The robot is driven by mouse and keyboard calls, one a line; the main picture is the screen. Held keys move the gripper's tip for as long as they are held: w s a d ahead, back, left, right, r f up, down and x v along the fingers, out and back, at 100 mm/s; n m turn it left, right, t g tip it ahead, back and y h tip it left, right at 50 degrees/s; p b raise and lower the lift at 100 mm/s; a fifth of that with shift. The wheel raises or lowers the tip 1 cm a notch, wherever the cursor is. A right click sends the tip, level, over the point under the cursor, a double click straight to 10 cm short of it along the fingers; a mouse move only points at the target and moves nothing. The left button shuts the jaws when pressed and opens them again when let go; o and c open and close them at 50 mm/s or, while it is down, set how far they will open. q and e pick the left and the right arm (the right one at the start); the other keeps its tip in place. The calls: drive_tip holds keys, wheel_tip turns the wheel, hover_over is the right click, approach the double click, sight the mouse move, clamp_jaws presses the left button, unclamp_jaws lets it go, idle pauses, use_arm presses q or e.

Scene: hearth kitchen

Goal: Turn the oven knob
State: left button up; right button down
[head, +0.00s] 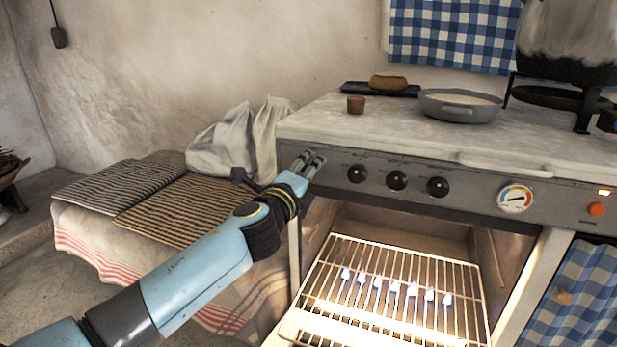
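The oven's front panel (470,196) carries three black knobs in a row: a left knob (357,173), a middle knob (397,180) and a right knob (437,187). My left gripper (313,160) is at the left end of the panel, left of the left knob and apart from it. Its two fingers lie close together, and the panel behind them is hidden. I cannot tell whether they are shut or hold anything. The oven (390,290) is open below, with a wire rack and a row of small flames glowing inside. My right gripper is not in view.
A round gauge (516,199), a lit lamp (604,192) and a red button (597,209) are on the panel's right. A grey pan (459,107), a small brown cup (356,105) and a dark tray (357,88) stand on the stovetop. A cloth-covered table (85,240) is at left.

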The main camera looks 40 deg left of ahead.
use_arm(q)
drive_tip(key=n+b, duration=0.1)
drive_tip(key=n, duration=0.1)
drive_tip(key=shift+n, duration=0.4)
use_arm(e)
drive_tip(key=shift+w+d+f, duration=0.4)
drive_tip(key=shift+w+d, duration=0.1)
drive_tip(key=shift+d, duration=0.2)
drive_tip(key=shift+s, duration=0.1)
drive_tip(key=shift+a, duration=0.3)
use_arm(q)
drive_tip(key=o, duration=1.1)
drive_tip(key=shift+o, duration=0.2)
